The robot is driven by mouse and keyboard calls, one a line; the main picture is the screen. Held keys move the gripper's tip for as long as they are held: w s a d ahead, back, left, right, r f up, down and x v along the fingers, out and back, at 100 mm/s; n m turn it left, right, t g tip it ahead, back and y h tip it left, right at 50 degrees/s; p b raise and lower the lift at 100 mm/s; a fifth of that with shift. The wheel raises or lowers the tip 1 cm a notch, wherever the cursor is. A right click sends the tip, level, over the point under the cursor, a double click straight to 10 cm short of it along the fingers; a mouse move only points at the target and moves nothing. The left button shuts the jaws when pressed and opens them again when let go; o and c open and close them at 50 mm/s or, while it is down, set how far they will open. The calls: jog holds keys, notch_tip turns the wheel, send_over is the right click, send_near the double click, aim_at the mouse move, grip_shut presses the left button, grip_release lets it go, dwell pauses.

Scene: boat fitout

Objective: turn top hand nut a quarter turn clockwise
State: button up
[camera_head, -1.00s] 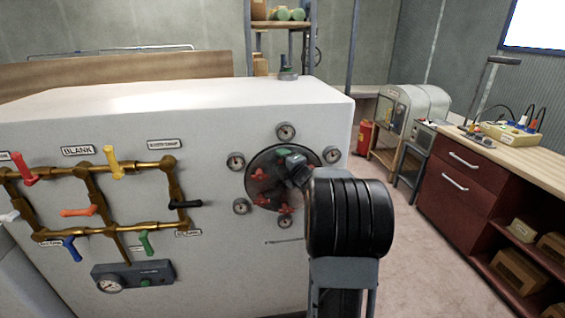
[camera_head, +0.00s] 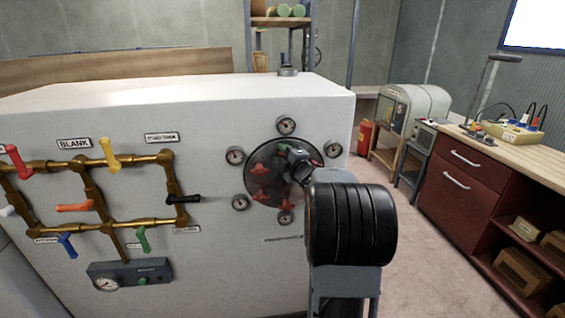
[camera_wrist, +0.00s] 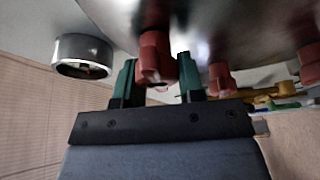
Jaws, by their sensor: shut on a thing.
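A round dark plate (camera_head: 272,180) is set in the front of the large white cabinet, with several red hand nuts on it. My gripper (camera_head: 288,152) reaches the upper part of the plate, and its wrist hides part of the plate's right side. In the wrist view, my gripper's green fingers (camera_wrist: 157,78) are shut on a red hand nut (camera_wrist: 154,52), the top one as far as the head view shows. Another red nut (camera_wrist: 220,78) and one more (camera_wrist: 308,65) stand to the right, clear of the fingers. The held nut's turn angle cannot be read.
Several small gauges ring the plate, such as the top one (camera_head: 286,126); one gauge (camera_wrist: 82,55) is close left of the fingers. Brass pipes (camera_head: 135,160) with coloured valve handles are at the left. A red workbench (camera_head: 470,190) stands right, with open floor between.

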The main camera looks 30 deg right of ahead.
jog(key=m+t+h+b, duration=0.1)
jog(key=m+b, duration=0.4)
jog(key=m+h+b, duration=0.1)
jog(key=m+b, duration=0.1)
jog(key=m+t+h+b, duration=0.1)
jog(key=m+b, duration=0.1)
jog(key=shift+s+d+r+m+b, duration=0.1)
jog(key=shift+s+d+m+b, duration=0.1)
jog(key=shift+m+b, duration=0.15)
jog(key=m+h+b, duration=0.1)
jog(key=m+b, duration=0.1)
jog(key=m, duration=0.1)
jog(key=m+h+b, duration=0.2)
jog(key=m, duration=0.1)
jog(key=shift+d+r, duration=0.15)
jog(key=shift+d, duration=0.05)
jog(key=shift+s+d+r+m+g+h+b, duration=0.1)
jog(key=shift+m+g+h+b, duration=0.1)
jog(key=shift+m+h+b, duration=0.75)
jog(key=shift+d+r+m+g+h+b, duration=0.1)
jog(key=shift+m+g+h+b, duration=0.15)
jog(key=shift+m+b, duration=0.75)
jog(key=shift+m, duration=0.7)
jog(key=o, duration=0.9)
jog(key=shift+r, duration=0.1)
jog(key=shift+s, duration=0.15)
jog(key=b+v, duration=0.1)
jog(key=v, duration=1.2)
jog(key=shift+s+a+f, duration=0.15)
jog(key=shift+a+f, duration=0.1)
